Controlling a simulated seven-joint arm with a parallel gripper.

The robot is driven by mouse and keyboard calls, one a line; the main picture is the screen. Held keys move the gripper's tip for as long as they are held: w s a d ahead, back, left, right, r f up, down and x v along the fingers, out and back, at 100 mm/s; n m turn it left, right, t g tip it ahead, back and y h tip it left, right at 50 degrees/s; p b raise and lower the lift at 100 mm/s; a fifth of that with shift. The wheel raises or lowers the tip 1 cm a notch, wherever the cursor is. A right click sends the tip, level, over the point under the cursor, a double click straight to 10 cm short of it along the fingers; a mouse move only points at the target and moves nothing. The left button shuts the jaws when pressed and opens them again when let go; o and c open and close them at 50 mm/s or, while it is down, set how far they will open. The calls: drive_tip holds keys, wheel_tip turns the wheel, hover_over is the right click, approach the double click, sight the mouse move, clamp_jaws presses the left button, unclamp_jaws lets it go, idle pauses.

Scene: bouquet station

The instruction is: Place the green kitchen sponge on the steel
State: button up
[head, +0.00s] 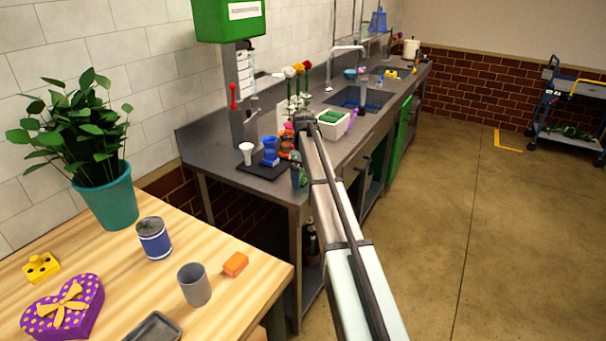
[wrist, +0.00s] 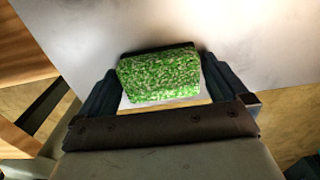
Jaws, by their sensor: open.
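The green sponge (wrist: 158,78), speckled with light flecks, lies between the two dark fingers of my gripper (wrist: 160,86) in the wrist view. The fingers are open, one on each side of it; I cannot tell whether either touches it. The sponge is at the pale grey steel surface (wrist: 255,40), close to its edge, with a dark shadow along its far side. In the head view the steel counter (head: 205,145) runs along the wall, and my gripper (head: 298,175) is at its near front corner. The sponge is not clear there.
A black tray (head: 255,170) with blue and orange items and a white cup (head: 246,150) sit beside my gripper. A white tub (head: 332,124) and flowers (head: 296,75) stand behind. The wooden table (head: 120,270) at the left holds several objects.

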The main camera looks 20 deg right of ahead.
sight(303, 173)
drive_tip(key=shift+r, duration=0.1)
wheel_tip(303, 173, up, 12)
idle(0.5)
